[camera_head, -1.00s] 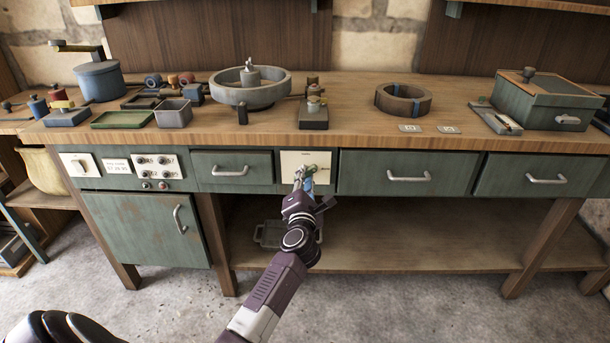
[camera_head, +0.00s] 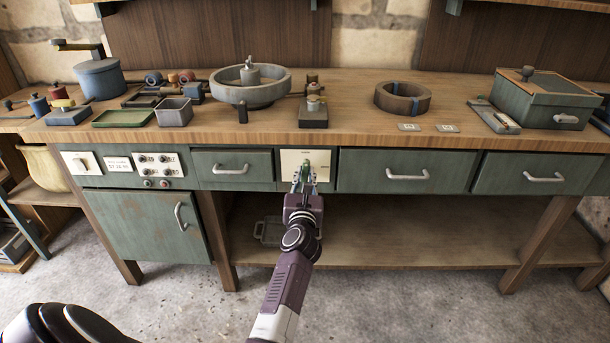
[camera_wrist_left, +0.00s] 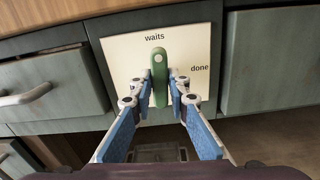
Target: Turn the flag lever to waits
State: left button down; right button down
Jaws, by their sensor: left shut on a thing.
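The flag lever (camera_wrist_left: 159,78) is a green, rounded bar on a cream panel (camera_wrist_left: 118,60) marked "waits" at the top and "done" at the right. In the left wrist view the lever stands nearly upright, its upper end just below "waits". My left gripper (camera_wrist_left: 161,90) is shut on it, with a finger on either side. In the head view, my left gripper (camera_head: 304,178) is in front of the panel (camera_head: 292,158) under the bench top and hides most of the lever. My right gripper is not in view.
A closed drawer (camera_head: 235,170) is left of the panel and another (camera_head: 400,171) is right of it, both with handles sticking out. The bench top (camera_head: 350,115) above carries a round bowl (camera_head: 250,90) and other parts. A low shelf (camera_head: 400,235) runs beneath.

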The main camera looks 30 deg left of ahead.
pick_arm(q)
jog(key=shift+f+n, duration=0.1)
jog(key=shift+n, duration=0.4)
jog(key=c, duration=1.9)
grip_release()
